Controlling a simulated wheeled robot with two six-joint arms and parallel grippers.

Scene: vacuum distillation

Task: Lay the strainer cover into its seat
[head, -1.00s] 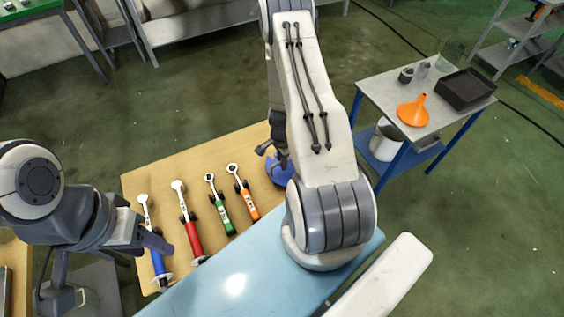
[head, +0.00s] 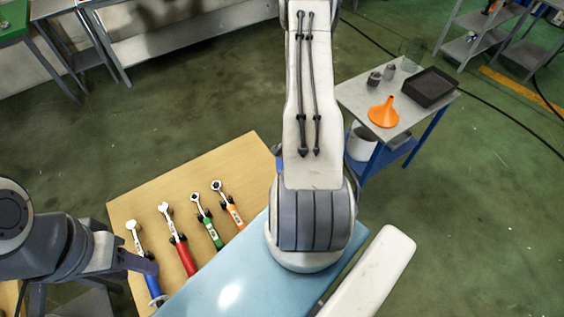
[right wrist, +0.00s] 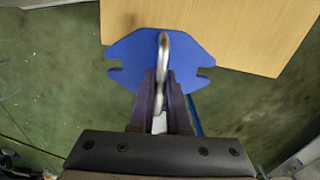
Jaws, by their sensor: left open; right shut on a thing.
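The strainer cover appears to be a blue plate with notched sides (right wrist: 135,55) and an upright metal handle (right wrist: 163,50). In the right wrist view my right gripper (right wrist: 162,85) is shut on this handle. The plate is held by the edge of the wooden table, partly over the floor in that view. In the head view my right arm hides nearly all of it; a sliver of blue shows at the arm's left side. My left gripper (head: 140,263) is open and empty at the left, over the blue-handled tool. I cannot make out the cover's seat in either view.
The wooden table (head: 150,200) carries tools with blue (head: 153,285), red (head: 183,255), green (head: 211,232) and orange (head: 233,212) handles. A side table at the right holds an orange funnel (head: 384,112) and a black tray (head: 431,87). Green floor lies between.

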